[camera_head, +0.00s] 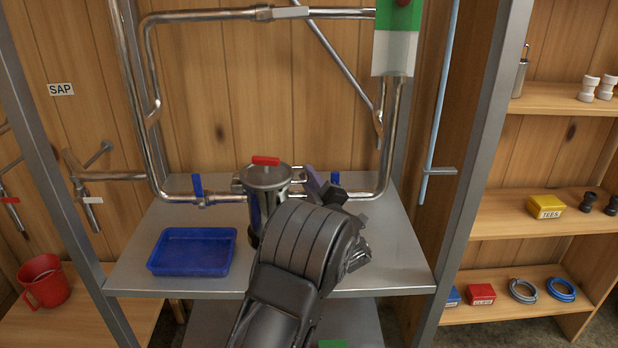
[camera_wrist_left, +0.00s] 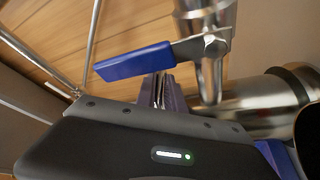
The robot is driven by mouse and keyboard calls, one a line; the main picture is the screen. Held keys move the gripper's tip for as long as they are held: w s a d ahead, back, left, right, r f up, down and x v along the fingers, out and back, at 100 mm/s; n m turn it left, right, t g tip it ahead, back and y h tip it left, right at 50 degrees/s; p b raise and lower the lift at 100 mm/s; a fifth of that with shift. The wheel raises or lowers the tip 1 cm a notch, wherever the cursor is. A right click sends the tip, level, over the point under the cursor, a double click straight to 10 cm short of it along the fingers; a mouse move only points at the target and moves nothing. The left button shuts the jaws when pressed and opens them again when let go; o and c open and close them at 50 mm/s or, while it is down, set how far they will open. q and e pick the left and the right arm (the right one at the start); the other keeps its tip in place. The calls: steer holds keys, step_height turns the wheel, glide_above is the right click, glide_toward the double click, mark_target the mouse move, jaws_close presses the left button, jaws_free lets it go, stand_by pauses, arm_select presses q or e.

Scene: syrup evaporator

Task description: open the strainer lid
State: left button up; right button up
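The strainer (camera_head: 264,200) is an upright steel canister on the metal shelf. Its lid (camera_head: 267,177) sits level on top, with a red handle (camera_head: 265,160). My left arm comes up in front of the strainer's right side and hides part of its body. My left gripper (camera_head: 325,190), with purple fingers, is just right of the strainer by a blue valve lever (camera_head: 335,179). In the left wrist view a blue lever (camera_wrist_left: 135,62) lies just beyond the fingers (camera_wrist_left: 162,92); contact is unclear. The finger gap is not clear. My right gripper is not in view.
Steel pipes (camera_head: 150,100) frame the strainer behind and on both sides. Another blue valve lever (camera_head: 197,185) stands to its left. A blue tray (camera_head: 193,251) is on the shelf at front left. Grey posts (camera_head: 480,160) bound the shelf at the sides.

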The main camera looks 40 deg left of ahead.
arm_select(q)
jaws_close()
stand_by(0.9)
steer(key=shift+r, duration=0.1)
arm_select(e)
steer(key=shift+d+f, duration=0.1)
